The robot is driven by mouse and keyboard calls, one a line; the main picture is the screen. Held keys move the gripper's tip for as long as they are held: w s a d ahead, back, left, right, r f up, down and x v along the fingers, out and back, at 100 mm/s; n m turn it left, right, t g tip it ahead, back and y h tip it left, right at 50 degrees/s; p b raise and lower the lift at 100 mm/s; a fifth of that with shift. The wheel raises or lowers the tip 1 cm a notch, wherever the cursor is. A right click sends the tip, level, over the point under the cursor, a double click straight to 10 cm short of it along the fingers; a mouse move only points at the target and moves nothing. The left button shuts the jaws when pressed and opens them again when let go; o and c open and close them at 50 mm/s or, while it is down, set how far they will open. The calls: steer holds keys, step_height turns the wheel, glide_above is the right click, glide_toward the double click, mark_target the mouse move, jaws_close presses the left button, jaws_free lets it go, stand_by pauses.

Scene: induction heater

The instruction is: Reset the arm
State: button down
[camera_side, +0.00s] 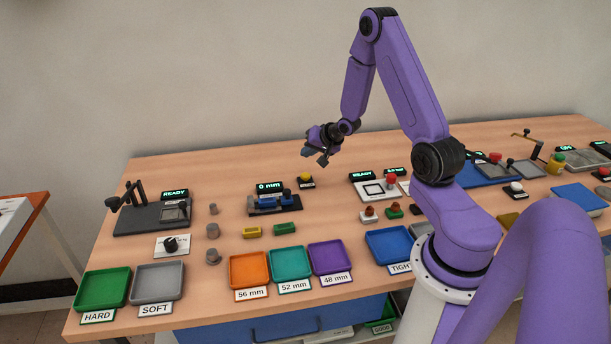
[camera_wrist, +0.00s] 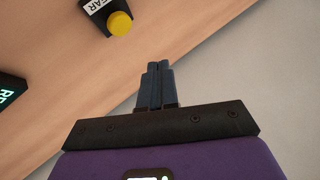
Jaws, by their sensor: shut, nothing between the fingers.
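My gripper (camera_side: 318,155) hangs in the air above the back middle of the wooden table, held by my purple arm. In the wrist view my gripper (camera_wrist: 158,68) has its two dark fingers together, with nothing between them. A yellow button (camera_wrist: 119,23) on a dark base shows near the top of the wrist view, apart from the fingers. The same yellow button (camera_side: 305,177) stands on the table below my gripper in the side view.
The table (camera_side: 150,250) carries a device with a "0 mm" display (camera_side: 269,187), a READY station (camera_side: 175,194), and green (camera_side: 84,308), grey (camera_side: 136,297), orange (camera_side: 233,289), teal (camera_side: 273,280), purple (camera_side: 311,272) and blue (camera_side: 370,262) trays. The air around my gripper is clear.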

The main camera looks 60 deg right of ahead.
steer(key=shift+a, duration=0.1)
steer(key=s+a+r+n+g+y, duration=0.1)
steer(key=s+a+r+n, duration=0.2)
steer(key=a, duration=0.5)
steer(key=s+a+r+n+g+y, duration=0.1)
steer(key=s+a+r+n+g, duration=0.1)
steer(key=a+n, duration=0.45)
steer(key=s+a+r+n+g+y, duration=0.1)
steer(key=s+a+r+n, duration=0.15)
steer(key=a, duration=0.75)
steer(key=s+a+r+n+g, duration=0.1)
steer(key=s+a+r+n, duration=0.1)
steer(key=s, duration=0.6)
steer(key=s+a+r+n+g, duration=0.2)
steer(key=s+n, duration=0.3)
steer(key=s, duration=0.3)
steer(key=s+a+r+n+g+h, duration=0.1)
steer(key=s+a+r+n, duration=0.1)
steer(key=s, duration=0.6)
steer(key=shift+s+r+n+g, duration=0.4)
steer(key=shift+r+n, duration=0.15)
steer(key=shift+n, duration=0.65)
steer(key=shift+a, duration=0.1)
